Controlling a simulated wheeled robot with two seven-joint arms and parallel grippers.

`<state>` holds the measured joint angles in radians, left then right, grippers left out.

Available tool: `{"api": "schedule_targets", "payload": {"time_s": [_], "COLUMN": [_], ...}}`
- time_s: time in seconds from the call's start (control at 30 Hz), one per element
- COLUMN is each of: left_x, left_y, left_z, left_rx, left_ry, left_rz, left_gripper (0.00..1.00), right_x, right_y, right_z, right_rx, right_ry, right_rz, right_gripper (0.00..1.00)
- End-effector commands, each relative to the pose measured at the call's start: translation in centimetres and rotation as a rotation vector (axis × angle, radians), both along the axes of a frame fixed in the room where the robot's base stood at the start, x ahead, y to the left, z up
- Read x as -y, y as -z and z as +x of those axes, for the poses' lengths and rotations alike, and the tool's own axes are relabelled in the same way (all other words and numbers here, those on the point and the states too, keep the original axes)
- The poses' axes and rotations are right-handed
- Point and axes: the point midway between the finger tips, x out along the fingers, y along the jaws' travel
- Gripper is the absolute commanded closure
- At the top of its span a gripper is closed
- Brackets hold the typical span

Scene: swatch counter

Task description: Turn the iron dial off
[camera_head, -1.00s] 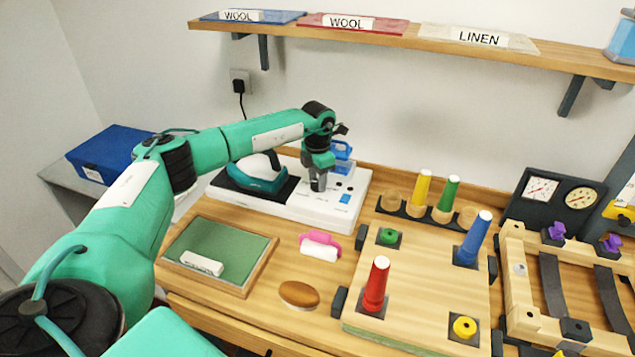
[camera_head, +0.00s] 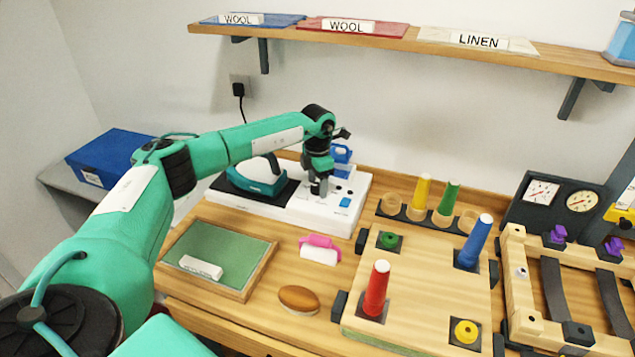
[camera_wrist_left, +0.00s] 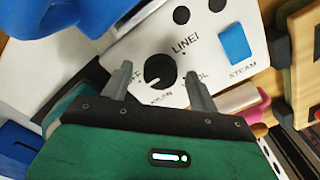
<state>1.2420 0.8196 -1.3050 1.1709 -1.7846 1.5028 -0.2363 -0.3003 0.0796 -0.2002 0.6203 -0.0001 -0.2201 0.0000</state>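The iron dial (camera_wrist_left: 159,70) is a round black knob with a white mark, on a white panel. Its mark points toward the lower left in the left wrist view. Around it I read "NYLON" and parts of "LINEN" and "WOOL"; the lettering at its left is partly covered by a finger. My left gripper (camera_wrist_left: 158,74) is open, one finger on each side of the dial; contact cannot be told. In the head view my left gripper (camera_head: 319,188) is over the white iron station (camera_head: 265,212) and hides the dial. My right gripper is not in view.
The teal iron (camera_head: 258,178) rests on the station's dark pad, left of the gripper. A blue STEAM button (camera_wrist_left: 236,45) is on the panel, and a blue object (camera_head: 341,154) stands behind. A peg board (camera_head: 425,275) is to the right.

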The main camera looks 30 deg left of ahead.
Motion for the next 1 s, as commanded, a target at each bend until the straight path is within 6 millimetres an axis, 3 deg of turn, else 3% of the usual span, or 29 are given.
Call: {"api": "schedule_targets", "payload": {"time_s": [0.27, 0.7, 1.0], "left_x": [0.0, 0.0, 0.0], "left_y": [-0.9, -10.1, -13.6], "left_z": [0.0, 0.1, 0.0], "left_rx": [0.001, 0.004, 0.001], "left_ry": [0.000, 0.000, 0.000], "left_rz": [-0.001, 0.000, -0.001], "left_gripper": [0.40, 0.40, 0.40], "right_x": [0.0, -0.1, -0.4], "right_y": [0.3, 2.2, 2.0], "right_z": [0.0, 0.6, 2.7], "right_rx": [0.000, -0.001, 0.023], "right_ry": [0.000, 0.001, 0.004], "right_rz": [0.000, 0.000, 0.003], "right_gripper": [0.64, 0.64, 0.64]}}
